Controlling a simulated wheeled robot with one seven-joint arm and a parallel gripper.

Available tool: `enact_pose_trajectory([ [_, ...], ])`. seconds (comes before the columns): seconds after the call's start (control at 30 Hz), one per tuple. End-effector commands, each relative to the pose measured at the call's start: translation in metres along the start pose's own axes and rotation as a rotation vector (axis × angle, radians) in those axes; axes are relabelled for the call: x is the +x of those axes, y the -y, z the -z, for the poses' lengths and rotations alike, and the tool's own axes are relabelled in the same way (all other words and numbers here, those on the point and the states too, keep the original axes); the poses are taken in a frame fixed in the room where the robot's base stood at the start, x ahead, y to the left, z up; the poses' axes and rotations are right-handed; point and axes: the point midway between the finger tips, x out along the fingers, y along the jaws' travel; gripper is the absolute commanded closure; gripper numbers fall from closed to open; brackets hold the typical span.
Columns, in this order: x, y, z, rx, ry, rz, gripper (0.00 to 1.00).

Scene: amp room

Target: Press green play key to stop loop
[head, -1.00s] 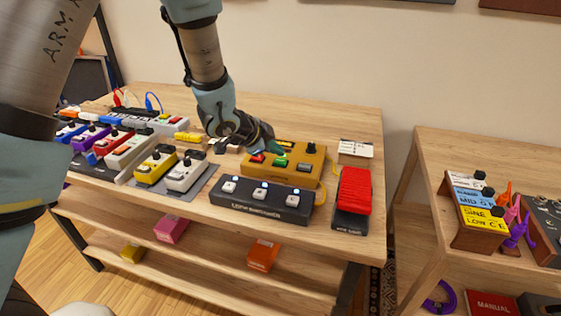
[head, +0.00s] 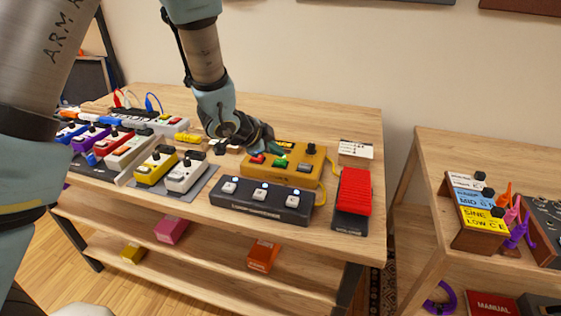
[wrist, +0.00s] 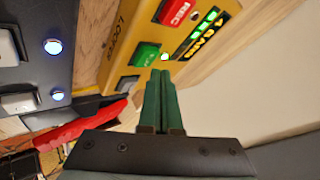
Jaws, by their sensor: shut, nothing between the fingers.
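The yellow looper pedal (head: 312,158) stands on the wooden table behind a dark footswitch box. Its green key (head: 280,163) shows between a red key (head: 257,159) and a dark key (head: 304,168). In the wrist view the green key (wrist: 145,54) lies just beyond my fingertips, beside the red REC key (wrist: 174,10). A small light by the green key is lit. My gripper (wrist: 162,75) is shut and empty, its green fingers together. In the head view my gripper (head: 271,147) hovers over the pedal's left part. Whether the fingertips touch anything is unclear.
The dark footswitch box (head: 262,201) is in front of the pedal and a red-topped pedal (head: 354,192) to its right. A white card box (head: 356,151) stands behind right. Several small pedals crowd the table's left.

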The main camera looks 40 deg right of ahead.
Motion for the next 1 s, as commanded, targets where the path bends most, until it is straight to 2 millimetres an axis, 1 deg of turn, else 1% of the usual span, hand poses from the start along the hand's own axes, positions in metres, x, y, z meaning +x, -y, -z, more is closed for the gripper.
enact_pose_trajectory([
  [0.5,0.0001,-0.0001,-0.0001,0.000,0.000,0.000,1.00],
  [0.8,0.0063,-0.0045,-0.0047,0.000,0.000,0.000,1.00],
  [1.0,0.0058,-0.0042,-0.0041,0.000,0.000,0.000,1.00],
])
